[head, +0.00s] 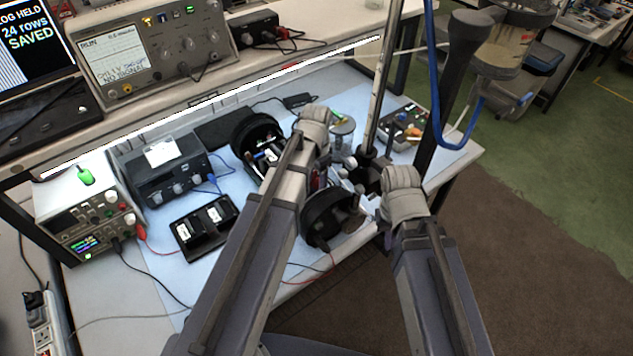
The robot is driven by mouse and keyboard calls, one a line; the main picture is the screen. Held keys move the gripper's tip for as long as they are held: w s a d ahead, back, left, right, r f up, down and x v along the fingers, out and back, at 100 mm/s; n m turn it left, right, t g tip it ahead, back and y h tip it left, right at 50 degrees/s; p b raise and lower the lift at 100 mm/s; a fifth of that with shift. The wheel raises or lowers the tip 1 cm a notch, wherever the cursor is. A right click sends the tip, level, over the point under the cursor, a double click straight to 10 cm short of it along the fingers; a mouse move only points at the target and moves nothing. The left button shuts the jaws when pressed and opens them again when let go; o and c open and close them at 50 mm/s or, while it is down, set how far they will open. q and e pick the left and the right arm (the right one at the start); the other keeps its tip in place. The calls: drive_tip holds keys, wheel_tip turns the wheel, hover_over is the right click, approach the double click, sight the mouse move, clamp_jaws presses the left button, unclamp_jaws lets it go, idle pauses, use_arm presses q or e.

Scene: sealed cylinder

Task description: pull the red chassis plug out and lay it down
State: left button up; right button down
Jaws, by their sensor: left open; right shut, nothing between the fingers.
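The opened cylinder lies across the blue mat, with one black end cap (247,131) at the back and another black end cap (322,222) at the front. My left arm covers much of the chassis between them. A small red patch (317,181) shows beside that arm; I cannot tell whether it is the chassis plug. A thin red lead (328,268) runs near the front cap. My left gripper (323,150) is over the cylinder, open, its fingers mostly hidden. My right gripper (379,217) is shut and empty, right of the front cap, its fingers barely visible.
A power supply (85,215) with a red plug (140,232) in its front stands at the left. A dark instrument (165,175) and a black tray (205,228) are beside it. A pole stand (369,165) and a parts box (404,122) are at the right.

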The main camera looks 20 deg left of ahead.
sight(316, 177)
use_arm(q)
clamp_jaws()
idle(0.5)
drive_tip(key=shift+r, duration=0.15)
idle(1.0)
drive_tip(key=shift+r+p, duration=2.9)
drive_tip(key=shift+p, duration=0.15)
